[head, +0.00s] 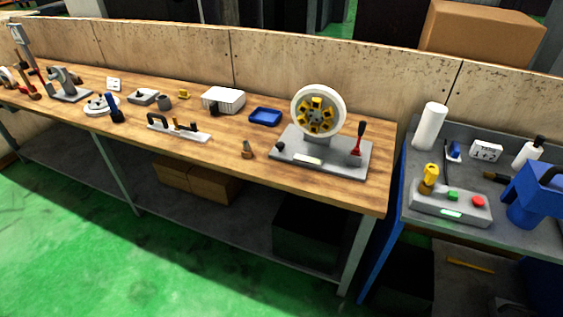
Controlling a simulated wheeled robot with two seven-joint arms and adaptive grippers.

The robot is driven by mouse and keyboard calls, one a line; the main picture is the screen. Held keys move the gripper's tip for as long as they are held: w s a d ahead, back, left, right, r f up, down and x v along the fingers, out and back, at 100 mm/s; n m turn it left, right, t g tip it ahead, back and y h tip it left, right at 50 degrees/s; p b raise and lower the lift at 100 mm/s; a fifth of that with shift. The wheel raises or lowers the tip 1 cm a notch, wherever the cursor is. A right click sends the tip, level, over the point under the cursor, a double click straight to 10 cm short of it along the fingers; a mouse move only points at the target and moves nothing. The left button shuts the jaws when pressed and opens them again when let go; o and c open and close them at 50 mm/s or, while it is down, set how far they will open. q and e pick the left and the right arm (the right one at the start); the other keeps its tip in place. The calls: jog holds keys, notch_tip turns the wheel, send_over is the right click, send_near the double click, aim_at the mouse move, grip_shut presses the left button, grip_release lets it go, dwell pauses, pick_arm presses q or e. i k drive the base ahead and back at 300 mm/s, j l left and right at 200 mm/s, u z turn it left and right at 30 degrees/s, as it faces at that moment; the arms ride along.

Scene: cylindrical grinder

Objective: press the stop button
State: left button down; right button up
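A grey control box (425,205) stands on the grey-topped side table at the right. A round red button (478,201) is at the right end of its top. A smaller green button (453,196) is left of the red one, and a yellow upright part (430,177) is at the left end. A pale green label (452,213) is on its front, too small to read. Nothing touches the red button. Neither of my grippers is in view.
A blue jug-like container (529,205) stands just right of the box. A white roll (429,127), a white socket block (486,150) and a bottle (529,152) are behind it. A grinder wheel (318,112) stands on the wooden bench (215,150). Green floor (150,270) is clear in front.

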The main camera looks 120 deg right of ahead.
aim_at(477, 201)
jog(key=z, duration=5.3)
